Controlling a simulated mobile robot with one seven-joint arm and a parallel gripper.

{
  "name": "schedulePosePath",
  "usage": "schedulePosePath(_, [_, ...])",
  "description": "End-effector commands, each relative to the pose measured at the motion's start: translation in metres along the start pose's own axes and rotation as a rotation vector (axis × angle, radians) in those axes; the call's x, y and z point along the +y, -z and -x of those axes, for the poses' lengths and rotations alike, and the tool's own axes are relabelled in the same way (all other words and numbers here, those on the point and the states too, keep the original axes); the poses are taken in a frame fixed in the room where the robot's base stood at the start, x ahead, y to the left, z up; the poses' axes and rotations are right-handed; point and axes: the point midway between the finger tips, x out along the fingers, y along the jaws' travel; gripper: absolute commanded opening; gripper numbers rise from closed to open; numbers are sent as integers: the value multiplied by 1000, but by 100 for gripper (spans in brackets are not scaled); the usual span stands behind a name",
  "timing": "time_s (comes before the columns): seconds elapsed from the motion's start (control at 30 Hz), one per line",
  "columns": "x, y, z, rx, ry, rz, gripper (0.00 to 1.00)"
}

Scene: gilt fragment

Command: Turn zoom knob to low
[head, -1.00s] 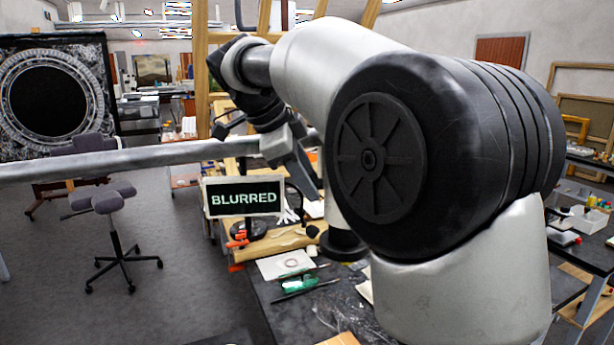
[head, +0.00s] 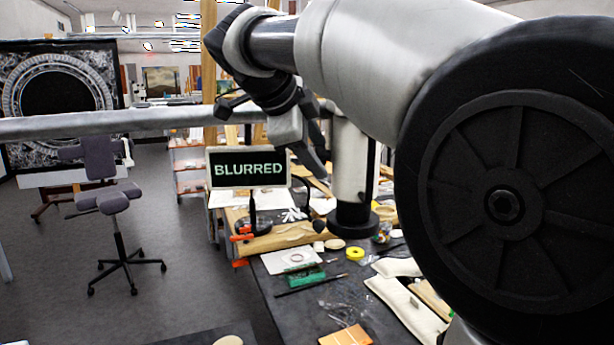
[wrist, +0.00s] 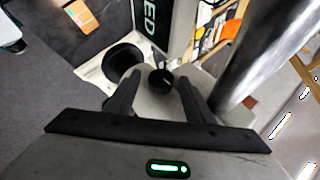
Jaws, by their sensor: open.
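The zoom knob (wrist: 161,80) is a small round black knob with a pale mark, on a grey housing in the wrist view. My gripper (wrist: 158,76) is open, with one black finger on each side of the knob. I cannot tell whether the fingers touch it or how deep they reach. In the head view my gripper (head: 318,160) is beside the screen's right edge, and the knob is hidden there. The screen (head: 248,168) reads "BLURRED" in pale green; its edge also shows in the wrist view (wrist: 151,18).
A thick grey metal post (head: 352,170) stands close to the right of my gripper. The dark workbench (head: 310,290) below holds tools and papers. A wheeled chair (head: 108,200) stands on open floor at left.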

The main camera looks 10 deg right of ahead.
Motion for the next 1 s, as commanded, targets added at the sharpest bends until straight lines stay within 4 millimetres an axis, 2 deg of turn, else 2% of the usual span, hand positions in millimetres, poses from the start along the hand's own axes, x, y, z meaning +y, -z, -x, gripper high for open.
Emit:
schedulePosePath(0.07, [9, -2, -6, -5, 57, -27, 49])
schedulePosePath(0.13, [0, 0, 14, -9, 74, -35, 49])
schedulePosePath(0.7, [8, 0, 128, -8, 68, -32, 49])
schedulePosePath(0.9, [10, 0, 159, -8, 67, -32, 49])
schedulePosePath(1.0, [11, 1, 168, -7, 66, -33, 49])
